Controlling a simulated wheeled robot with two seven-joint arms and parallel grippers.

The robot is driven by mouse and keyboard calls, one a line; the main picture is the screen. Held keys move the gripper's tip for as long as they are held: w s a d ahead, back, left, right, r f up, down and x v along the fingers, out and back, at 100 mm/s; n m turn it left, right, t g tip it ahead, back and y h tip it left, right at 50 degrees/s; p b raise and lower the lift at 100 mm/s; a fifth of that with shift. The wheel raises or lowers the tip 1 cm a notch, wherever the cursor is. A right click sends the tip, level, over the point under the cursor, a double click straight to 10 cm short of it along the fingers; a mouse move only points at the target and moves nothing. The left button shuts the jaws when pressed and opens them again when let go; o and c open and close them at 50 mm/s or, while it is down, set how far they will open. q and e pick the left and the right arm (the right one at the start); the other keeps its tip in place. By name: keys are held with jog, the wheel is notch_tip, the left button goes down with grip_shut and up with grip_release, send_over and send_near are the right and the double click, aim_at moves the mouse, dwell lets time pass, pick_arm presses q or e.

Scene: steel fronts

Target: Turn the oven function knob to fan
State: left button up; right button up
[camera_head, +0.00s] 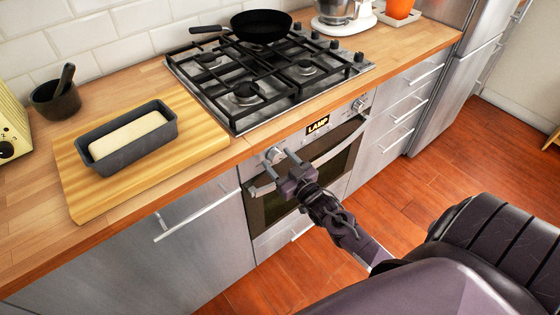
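The oven (318,172) is set under the counter, with a steel control panel above its door. A dark display (317,125) on the panel shows yellow letters that read LAMP. One round knob (273,154) is at the panel's left end and another knob (358,105) at its right end. No label shows which is the function knob. My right gripper (279,160) is at the left knob, its two fingers apart and pointing at the panel on either side of it. I cannot tell whether they touch the knob. My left gripper is not in view.
The oven door handle (340,141) runs just below the panel, close to my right gripper. Above are the gas hob (240,118) with a black pan (262,27), and a wooden board (196,150) with a loaf tin (101,159). The floor (417,206) in front is clear.

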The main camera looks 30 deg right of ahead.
jog(key=s, duration=0.7)
jog(key=shift+s+d+f+b, duration=0.15)
jog(key=shift+s+f+b, duration=0.1)
jog(key=shift+s+b, duration=0.15)
